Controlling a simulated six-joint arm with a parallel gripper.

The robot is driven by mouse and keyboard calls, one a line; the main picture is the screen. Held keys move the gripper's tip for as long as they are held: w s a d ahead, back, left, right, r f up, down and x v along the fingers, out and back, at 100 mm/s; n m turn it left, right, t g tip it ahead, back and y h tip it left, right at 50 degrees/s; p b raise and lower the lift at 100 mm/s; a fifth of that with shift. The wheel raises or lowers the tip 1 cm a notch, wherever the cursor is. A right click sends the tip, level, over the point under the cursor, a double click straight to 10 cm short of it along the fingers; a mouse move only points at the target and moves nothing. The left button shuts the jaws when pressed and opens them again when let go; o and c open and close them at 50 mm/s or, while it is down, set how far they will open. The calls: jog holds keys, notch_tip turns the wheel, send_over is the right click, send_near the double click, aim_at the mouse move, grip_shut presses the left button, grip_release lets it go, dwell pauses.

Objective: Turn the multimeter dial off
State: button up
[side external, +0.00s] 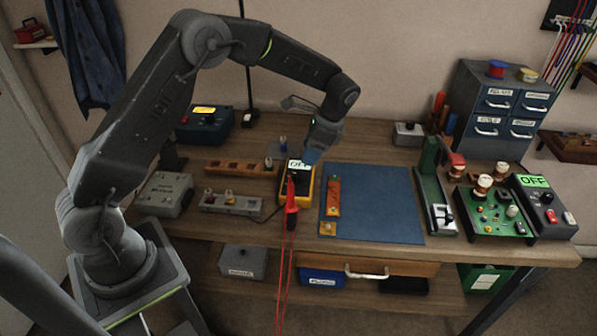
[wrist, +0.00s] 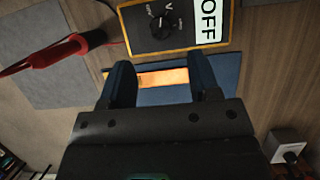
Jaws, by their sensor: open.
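The multimeter is a yellow-edged black box (side external: 308,190) lying on the bench left of the blue mat, its display reading OFF. In the wrist view the multimeter (wrist: 188,40) is at the top, its lit OFF display (wrist: 209,22) turned sideways. Its round black dial (wrist: 165,27) shows left of the display; its exact pointer setting is too small to tell. My gripper (wrist: 163,78) is open and empty, its two blue fingers apart and short of the dial in that picture. In the side view my gripper (side external: 314,158) is close above the display end, and the dial is hard to make out.
Red probes (side external: 291,205) with red leads hang over the bench front; one probe (wrist: 72,48) shows in the wrist view. A blue mat (side external: 375,205) with an orange strip (side external: 332,197) lies right. A wooden block (side external: 238,167) and grey boxes stand left. The mat's right part is clear.

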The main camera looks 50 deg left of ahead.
aim_at(297, 174)
jog(key=x, duration=0.8)
jog(key=shift+f, duration=0.1)
jog(key=c, duration=0.9)
